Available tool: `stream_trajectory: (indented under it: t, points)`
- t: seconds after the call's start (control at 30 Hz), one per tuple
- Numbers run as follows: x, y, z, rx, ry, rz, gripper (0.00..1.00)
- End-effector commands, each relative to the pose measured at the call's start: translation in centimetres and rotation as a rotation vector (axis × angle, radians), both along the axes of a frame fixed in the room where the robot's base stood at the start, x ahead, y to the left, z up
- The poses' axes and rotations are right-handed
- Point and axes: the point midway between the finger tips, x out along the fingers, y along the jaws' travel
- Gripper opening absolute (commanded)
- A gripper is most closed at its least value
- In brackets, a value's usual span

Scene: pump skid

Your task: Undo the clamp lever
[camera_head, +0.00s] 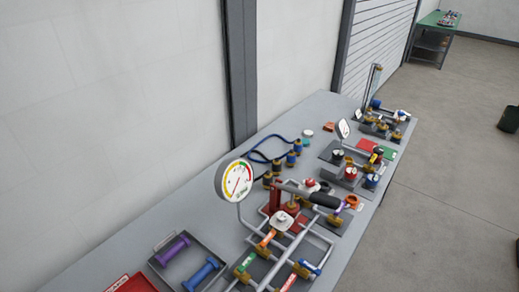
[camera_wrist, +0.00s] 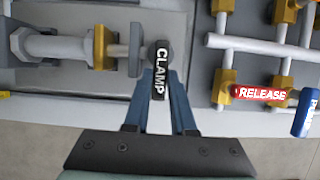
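The clamp lever (camera_wrist: 160,72) is a black handle with a rounded top and the white word CLAMP along it. It is in the middle of the wrist view. My gripper (camera_wrist: 161,82) has two blue fingers, one on each side of the lever, with their tips close against it. The lever covers the gap between the fingers, so I cannot tell whether they press on it. A grey shaft with a brass block (camera_wrist: 103,47) and a grey plate (camera_wrist: 135,49) lies just left of the lever. I cannot pick out the clamp lever or my gripper in the head view.
Right of my gripper, a red RELEASE lever (camera_wrist: 260,93) and a blue lever (camera_wrist: 305,114) sit on grey pipes. The head view shows a grey bench (camera_head: 105,262) crowded with pipework, a round gauge (camera_head: 234,180), and a tray with purple and blue handles. Open floor lies to the right.

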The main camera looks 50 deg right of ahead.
Motion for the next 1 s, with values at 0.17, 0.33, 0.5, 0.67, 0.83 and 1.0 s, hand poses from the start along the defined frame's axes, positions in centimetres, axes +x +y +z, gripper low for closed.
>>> stream_trajectory:
  t: [0.17, 0.33, 0.5, 0.67, 0.83, 1.0]
  points:
    - [0.0, 0.0, 0.0, 0.0, 0.0, 0.0, 0.0]
    - [0.0, 0.0, 0.0, 0.0, 0.0, 0.002, 0.0]
    - [0.0, -0.2, 0.0, 0.0, 0.0, 0.029, 0.0]
    - [0.2, -0.4, 0.0, 0.002, -0.001, 0.101, 0.0]
    - [0.4, -1.0, 0.0, 0.0, -0.003, 0.227, 0.0]
    - [0.6, -1.5, -0.1, 0.0, -0.003, 0.385, 0.0]
